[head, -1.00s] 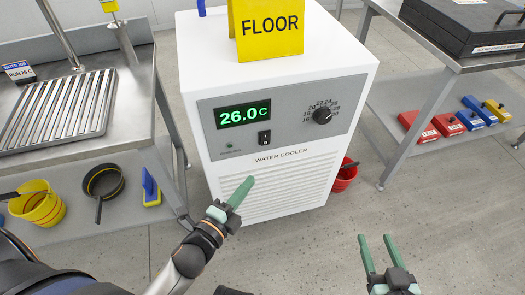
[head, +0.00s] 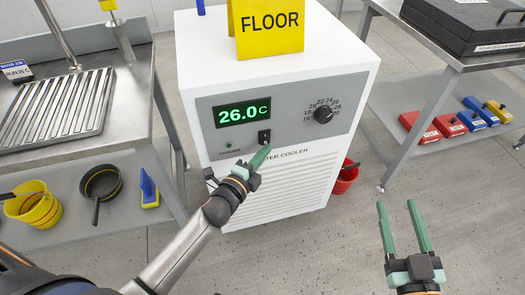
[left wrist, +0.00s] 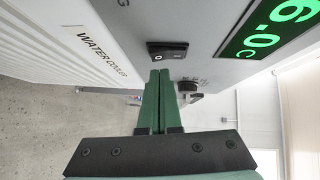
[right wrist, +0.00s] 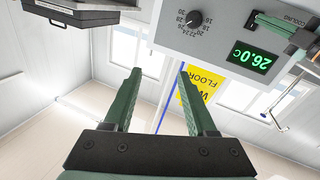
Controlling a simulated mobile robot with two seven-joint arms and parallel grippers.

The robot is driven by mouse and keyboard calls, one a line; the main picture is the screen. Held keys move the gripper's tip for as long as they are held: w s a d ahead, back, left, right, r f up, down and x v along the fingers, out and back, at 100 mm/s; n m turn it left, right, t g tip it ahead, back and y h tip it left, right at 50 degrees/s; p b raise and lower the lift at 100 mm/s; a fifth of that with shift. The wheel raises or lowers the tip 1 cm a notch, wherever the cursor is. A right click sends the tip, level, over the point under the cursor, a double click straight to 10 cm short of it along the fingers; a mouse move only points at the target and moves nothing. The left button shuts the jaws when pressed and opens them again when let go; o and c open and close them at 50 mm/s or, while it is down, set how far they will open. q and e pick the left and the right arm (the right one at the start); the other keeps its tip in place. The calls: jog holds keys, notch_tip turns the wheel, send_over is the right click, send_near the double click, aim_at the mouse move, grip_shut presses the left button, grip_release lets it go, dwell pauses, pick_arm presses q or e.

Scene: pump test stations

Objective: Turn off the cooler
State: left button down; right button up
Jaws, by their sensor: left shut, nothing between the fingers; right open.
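The white water cooler (head: 275,180) stands in the middle of the head view. Its green display (head: 243,110) reads 26.0 C and also shows in the left wrist view (left wrist: 272,30). A black rocker switch (head: 264,137) sits below the display; in the left wrist view the switch (left wrist: 167,50) is just ahead of the fingertips. My left gripper (head: 265,150) is shut and empty, its tips just below the switch. I cannot tell whether they touch it. A round dial (head: 323,115) is to the right. My right gripper (head: 402,205) is open and empty, right of the cooler.
A yellow floor sign (head: 268,28) stands on the cooler. A steel sink bench (head: 80,130) is at the left, with yellow buckets (head: 34,206) below. A steel table (head: 445,50) is at the right. A red bucket (head: 344,178) sits beside the cooler. The right foreground floor is clear.

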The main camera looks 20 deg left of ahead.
pick_arm(q)
jog(key=shift+w+a, duration=0.35)
jog(key=shift+w, duration=0.15)
pick_arm(e)
jog(key=shift+r+t, duration=0.3)
jog(key=shift+r, duration=0.35)
pick_arm(q)
jog(key=shift+f, duration=0.1)
jog(key=shift+w+a+t+b, duration=0.2)
jog(key=shift+t+b, duration=0.1)
jog(key=shift+b, duration=0.55)
pick_arm(e)
notch_tip(320, 180, up, 9)
jog(key=s+n+t+y, duration=0.2)
jog(key=t+y, duration=0.1)
jog(key=shift+a+f+n+y, duration=0.2)
jog(key=shift+a+n+y, duration=0.1)
jog(key=shift+a+n, duration=0.1)
jog(key=shift+s, duration=0.1)
pick_arm(q)
jog(key=shift+s+d+f, duration=0.1)
pick_arm(e)
jog(key=shift+s+d, duration=0.1)
